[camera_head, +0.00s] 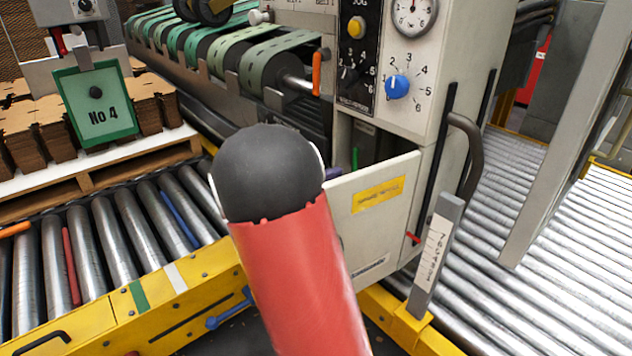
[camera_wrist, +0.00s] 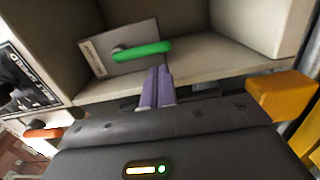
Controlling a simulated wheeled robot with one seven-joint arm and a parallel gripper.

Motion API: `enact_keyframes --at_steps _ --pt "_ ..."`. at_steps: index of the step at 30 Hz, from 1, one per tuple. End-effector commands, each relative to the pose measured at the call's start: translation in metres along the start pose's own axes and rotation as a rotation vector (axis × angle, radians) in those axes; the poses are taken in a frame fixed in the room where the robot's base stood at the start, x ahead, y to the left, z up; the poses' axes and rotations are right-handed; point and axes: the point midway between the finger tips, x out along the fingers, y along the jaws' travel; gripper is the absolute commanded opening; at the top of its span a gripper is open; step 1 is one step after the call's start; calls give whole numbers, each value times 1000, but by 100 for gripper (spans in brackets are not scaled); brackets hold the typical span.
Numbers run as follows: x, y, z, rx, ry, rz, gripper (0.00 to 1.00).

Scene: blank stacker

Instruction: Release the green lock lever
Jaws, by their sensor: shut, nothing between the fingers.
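The green lock lever (camera_wrist: 142,50) is in the wrist view. It lies nearly level across a grey plate (camera_wrist: 112,62) inside a pale cabinet recess. My gripper (camera_wrist: 160,72) has its two purple fingers together, with nothing between them. In the picture its tips lie just below the lever's middle; whether they touch it I cannot tell. In the head view a thin green piece (camera_head: 355,158), probably the same lever, shows in the dark cabinet opening. My red and black arm hides most of the gripper there.
A pale open door or panel (camera_head: 372,215) with a yellow label stands below the opening. An orange handle (camera_head: 317,73) is above left, and a blue knob (camera_head: 397,87) above right. Yellow-framed rollers (camera_head: 85,245) run at left. In the wrist view, the recess walls enclose the lever.

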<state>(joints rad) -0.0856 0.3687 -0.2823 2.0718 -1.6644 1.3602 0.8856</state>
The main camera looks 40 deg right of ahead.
Motion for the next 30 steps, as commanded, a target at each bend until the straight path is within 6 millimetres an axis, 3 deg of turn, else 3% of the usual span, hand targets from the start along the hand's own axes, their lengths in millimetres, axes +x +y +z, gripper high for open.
enact_keyframes --at_steps 7,30 --pt "20 0 0 -1 0 0 0" --pt "21 -1 2 -66 0 3 0"
